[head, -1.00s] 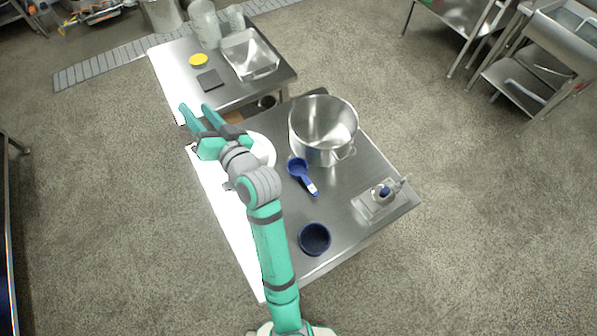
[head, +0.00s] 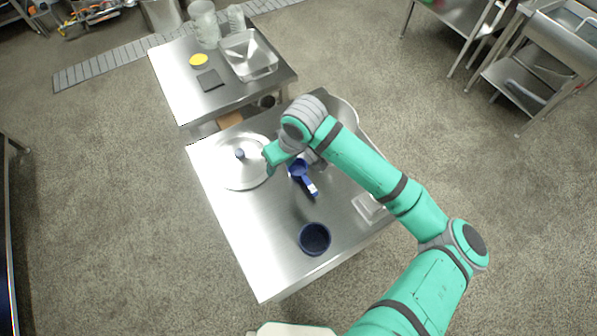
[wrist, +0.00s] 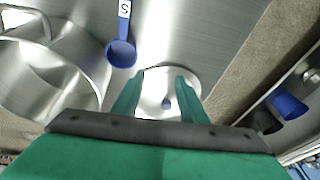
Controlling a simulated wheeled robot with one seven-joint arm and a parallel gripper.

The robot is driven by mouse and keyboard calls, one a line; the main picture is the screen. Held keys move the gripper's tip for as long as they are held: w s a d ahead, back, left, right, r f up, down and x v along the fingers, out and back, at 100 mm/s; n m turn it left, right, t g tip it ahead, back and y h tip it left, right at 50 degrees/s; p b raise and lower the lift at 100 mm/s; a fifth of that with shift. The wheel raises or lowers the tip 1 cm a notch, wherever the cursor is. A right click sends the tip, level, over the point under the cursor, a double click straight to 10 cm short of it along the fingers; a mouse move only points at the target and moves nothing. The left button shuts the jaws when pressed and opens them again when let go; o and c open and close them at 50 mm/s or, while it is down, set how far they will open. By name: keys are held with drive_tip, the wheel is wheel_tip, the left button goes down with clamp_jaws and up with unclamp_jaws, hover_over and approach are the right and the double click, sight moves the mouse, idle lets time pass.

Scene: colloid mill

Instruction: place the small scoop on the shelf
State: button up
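The small scoop (head: 305,182), blue with a white label on its handle, lies on the steel table (head: 262,235), between the round lid and the pot. In the wrist view the scoop (wrist: 122,50) shows an "S" on its label. My gripper (head: 271,160) is above the table beside the scoop, close to the lid's edge. In the wrist view my gripper (wrist: 160,76) has its fingers apart with nothing held; the scoop is outside them. The lid (wrist: 165,85) with its blue knob shows beyond and between the fingers. I cannot tell which shelf is meant.
A steel pot (wrist: 45,65) stands beside the scoop, mostly hidden by my arm in the head view. A dark blue bowl (head: 314,238) sits near the front. A second table (head: 180,90) holds clear containers. A blue object (wrist: 290,104) lies inside a metal frame at right.

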drive_tip(key=s+d+f+g+h, duration=0.1)
drive_tip(key=s+d+f+h, duration=0.15)
drive_tip(key=d, duration=0.75)
hover_over(314, 191)
wheel_tip(314, 191, down, 3)
drive_tip(key=shift+s+f+m+h, duration=0.15)
drive_tip(key=shift+f+m+h, duration=0.05)
drive_tip(key=shift+m+h, duration=0.1)
drive_tip(key=shift+f, duration=3.1)
clamp_jaws()
